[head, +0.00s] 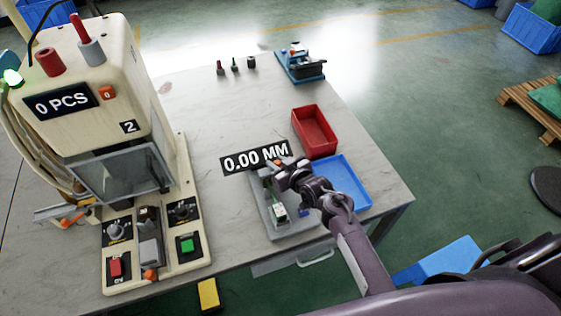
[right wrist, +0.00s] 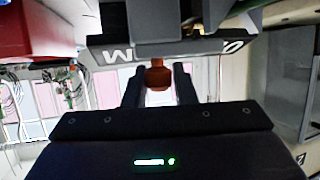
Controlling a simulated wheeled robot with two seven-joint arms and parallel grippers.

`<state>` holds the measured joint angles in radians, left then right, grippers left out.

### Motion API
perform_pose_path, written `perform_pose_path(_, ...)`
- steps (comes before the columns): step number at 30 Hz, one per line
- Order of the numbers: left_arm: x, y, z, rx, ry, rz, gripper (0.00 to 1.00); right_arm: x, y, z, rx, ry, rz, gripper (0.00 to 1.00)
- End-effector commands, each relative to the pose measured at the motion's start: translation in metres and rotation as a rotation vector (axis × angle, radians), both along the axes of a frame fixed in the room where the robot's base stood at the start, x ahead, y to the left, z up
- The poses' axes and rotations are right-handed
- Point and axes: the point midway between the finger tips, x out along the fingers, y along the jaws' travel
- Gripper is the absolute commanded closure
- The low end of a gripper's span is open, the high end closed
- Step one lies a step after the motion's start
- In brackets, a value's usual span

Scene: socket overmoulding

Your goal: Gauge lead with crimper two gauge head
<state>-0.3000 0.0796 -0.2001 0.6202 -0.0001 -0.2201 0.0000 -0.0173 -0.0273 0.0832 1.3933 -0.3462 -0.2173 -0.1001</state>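The gauge (head: 283,226) is a grey fixture on the table with a black display (head: 256,157) reading 0.00 MM. My right gripper (head: 279,172) is over the back of the gauge, just below the display in the picture. In the right wrist view its two dark fingers (right wrist: 159,88) stand apart with a small orange-red part (right wrist: 158,74) between their tips; firm contact is not visible. Crimper two (head: 128,127) is the cream machine at left, marked 2, with its counter (head: 62,101) at 0 PCS. I cannot make out a lead. My left gripper is out of view.
A red bin (head: 315,130) and a blue tray (head: 345,182) lie right of the gauge. A blue device (head: 300,63) and several small coloured pins (head: 235,64) stand at the back. The table between crimper and gauge is clear.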

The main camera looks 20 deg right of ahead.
Motion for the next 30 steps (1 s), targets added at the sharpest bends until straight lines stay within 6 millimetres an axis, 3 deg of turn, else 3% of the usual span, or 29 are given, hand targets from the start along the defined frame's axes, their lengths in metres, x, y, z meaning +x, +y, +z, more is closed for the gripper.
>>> perform_pose_path(5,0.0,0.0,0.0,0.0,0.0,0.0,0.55,-0.001,0.003,-0.001,0.003,0.001,0.005,0.55)
perform_pose_path(15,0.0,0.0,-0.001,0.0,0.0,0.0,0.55,-0.004,0.0,0.001,0.002,0.0,0.001,0.55)
perform_pose_path(30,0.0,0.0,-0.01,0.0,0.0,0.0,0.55,-0.063,-0.016,0.025,0.001,0.002,0.004,0.55)
